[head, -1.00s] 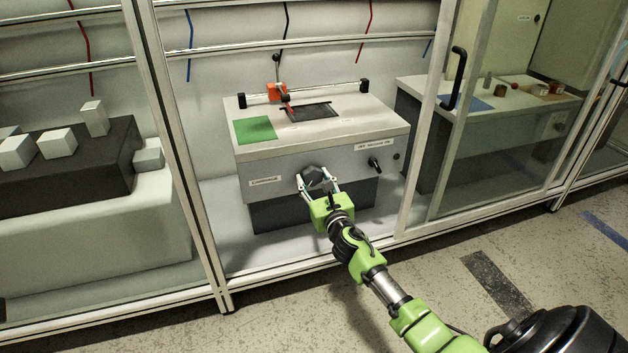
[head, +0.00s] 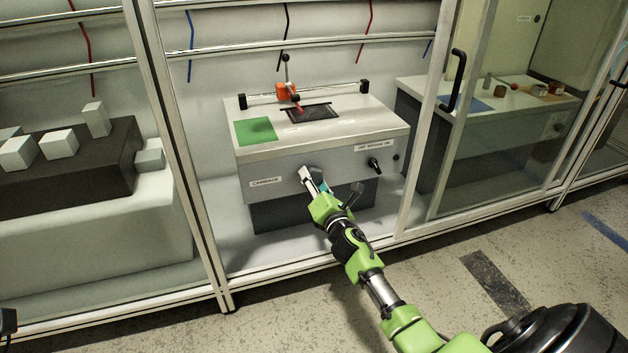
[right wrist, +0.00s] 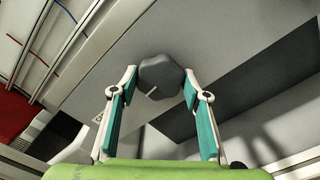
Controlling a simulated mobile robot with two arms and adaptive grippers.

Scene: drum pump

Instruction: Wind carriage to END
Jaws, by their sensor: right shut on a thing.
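The carriage (head: 287,93) is an orange-red block with an upright dark lever on a rail (head: 325,93) across the back of the white bench unit. It stands left of the rail's middle, its red arm reaching over a dark plate (head: 312,112). My right gripper (head: 312,177) is at the unit's front panel, beside the label reading CARRIAGE (head: 266,182). In the right wrist view its two teal-padded fingers are shut on a dark faceted knob (right wrist: 161,76) with a pale mark. In the head view the gripper mostly hides the knob. My left gripper is not clearly seen.
A green square (head: 254,130) lies on the unit's top at left. A black switch (head: 375,163) sits on the front panel at right. White frame posts (head: 180,150) stand on both sides of the bay, with a glass door with a black handle (head: 457,78) at right.

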